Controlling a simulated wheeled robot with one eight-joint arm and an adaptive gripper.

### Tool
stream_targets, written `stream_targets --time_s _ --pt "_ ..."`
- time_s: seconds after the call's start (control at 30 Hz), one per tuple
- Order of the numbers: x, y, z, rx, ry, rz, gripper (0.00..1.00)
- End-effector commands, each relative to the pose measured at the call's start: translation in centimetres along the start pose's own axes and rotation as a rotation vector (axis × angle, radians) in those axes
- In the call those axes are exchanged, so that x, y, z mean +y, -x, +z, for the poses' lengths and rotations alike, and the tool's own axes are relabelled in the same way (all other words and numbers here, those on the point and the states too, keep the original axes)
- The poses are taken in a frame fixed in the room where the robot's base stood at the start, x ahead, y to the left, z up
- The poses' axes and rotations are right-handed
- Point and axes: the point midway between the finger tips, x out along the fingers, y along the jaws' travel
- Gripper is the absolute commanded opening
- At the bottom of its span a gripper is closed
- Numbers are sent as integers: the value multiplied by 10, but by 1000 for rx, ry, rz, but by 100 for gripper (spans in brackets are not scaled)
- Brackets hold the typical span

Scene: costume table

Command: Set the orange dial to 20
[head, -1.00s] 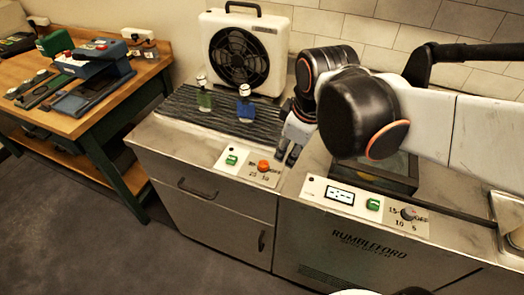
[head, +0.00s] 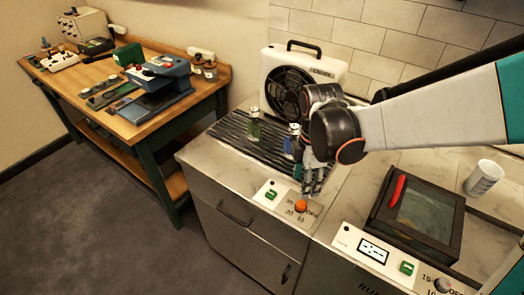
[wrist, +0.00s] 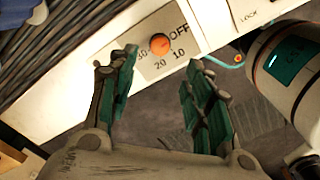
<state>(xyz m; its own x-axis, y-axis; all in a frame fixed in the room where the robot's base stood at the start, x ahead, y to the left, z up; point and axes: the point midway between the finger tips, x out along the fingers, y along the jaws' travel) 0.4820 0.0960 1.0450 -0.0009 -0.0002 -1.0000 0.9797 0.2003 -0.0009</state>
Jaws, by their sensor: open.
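The orange dial (head: 301,205) sits on a white control panel on the front edge of the counter, beside a green switch (head: 270,195). In the wrist view the orange dial (wrist: 160,44) is ringed by the labels OFF, 10, 20 and 30. Its pointer is too small to read. My gripper (head: 311,192) is just above and behind the dial in the head view. In the wrist view my gripper (wrist: 158,92) is open and empty, its fingertips on either side of the dial's line and apart from it.
A fan (head: 305,85) and a ribbed dark mat (head: 235,133) with small bottles stand behind the panel. To the right are a dark glass-lidded box (head: 412,215), a white cup (head: 483,178) and a second panel (head: 372,252). A wooden workbench (head: 150,128) stands left.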

Motion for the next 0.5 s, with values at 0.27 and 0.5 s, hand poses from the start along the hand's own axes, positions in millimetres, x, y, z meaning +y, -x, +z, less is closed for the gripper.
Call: stream_targets --time_s 0.27,0.5 --pt "1 -59 0 0 -1 1 46" --pt "0 -91 0 0 -1 1 46"
